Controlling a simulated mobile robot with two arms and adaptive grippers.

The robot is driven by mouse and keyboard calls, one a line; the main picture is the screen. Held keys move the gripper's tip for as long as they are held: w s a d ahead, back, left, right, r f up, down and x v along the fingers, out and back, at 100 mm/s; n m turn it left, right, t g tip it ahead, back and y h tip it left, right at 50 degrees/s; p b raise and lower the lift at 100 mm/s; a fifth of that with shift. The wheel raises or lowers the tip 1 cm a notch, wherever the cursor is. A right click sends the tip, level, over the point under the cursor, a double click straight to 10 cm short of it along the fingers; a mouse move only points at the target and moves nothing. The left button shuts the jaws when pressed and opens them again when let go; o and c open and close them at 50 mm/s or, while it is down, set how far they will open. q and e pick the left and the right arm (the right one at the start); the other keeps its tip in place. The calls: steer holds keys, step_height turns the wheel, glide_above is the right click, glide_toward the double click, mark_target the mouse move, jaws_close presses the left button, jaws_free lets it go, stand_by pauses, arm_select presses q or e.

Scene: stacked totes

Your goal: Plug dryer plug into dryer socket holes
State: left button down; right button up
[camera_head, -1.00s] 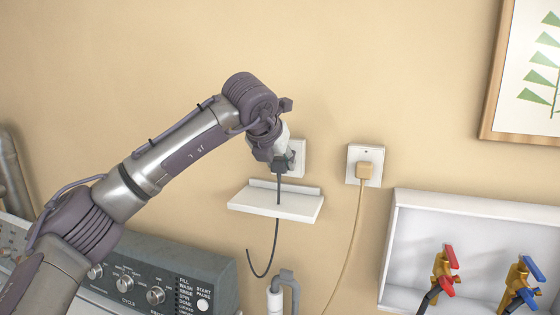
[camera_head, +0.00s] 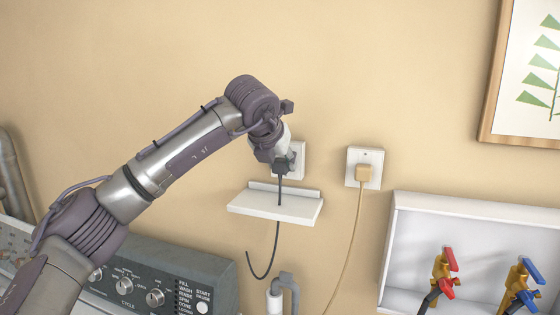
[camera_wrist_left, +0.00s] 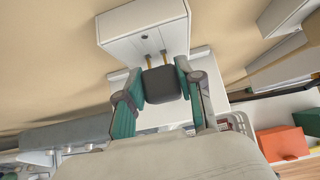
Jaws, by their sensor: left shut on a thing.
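The dryer plug (camera_head: 282,167) is dark grey, with a black cord hanging down from it. My left gripper (camera_head: 285,159) is shut on it, right in front of the white dryer socket (camera_head: 301,158) on the wall. In the left wrist view the gripper's teal fingers (camera_wrist_left: 161,85) hold the plug body (camera_wrist_left: 162,84) from both sides. Its two brass prongs show and point at the dryer socket's face (camera_wrist_left: 125,42), where small dark holes lie near the prong tips. I cannot tell whether the tips touch the holes. My right gripper is not in view.
A white wall shelf (camera_head: 275,205) sits just below the plug. To the right, a second outlet (camera_head: 352,178) holds a tan plug (camera_head: 363,172). A white valve box (camera_head: 405,235) is at lower right, and a grey control panel (camera_head: 215,265) is below.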

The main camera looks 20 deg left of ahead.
arm_select(q)
steer(key=shift+w+r+p, duration=0.1)
steer(key=shift+w+p, duration=0.35)
steer(key=shift+w, duration=0.1)
steer(key=c, duration=1)
jaws_free()
steer(key=o, duration=0.3)
steer(key=shift+w, duration=0.1)
steer(key=shift+o, duration=0.2)
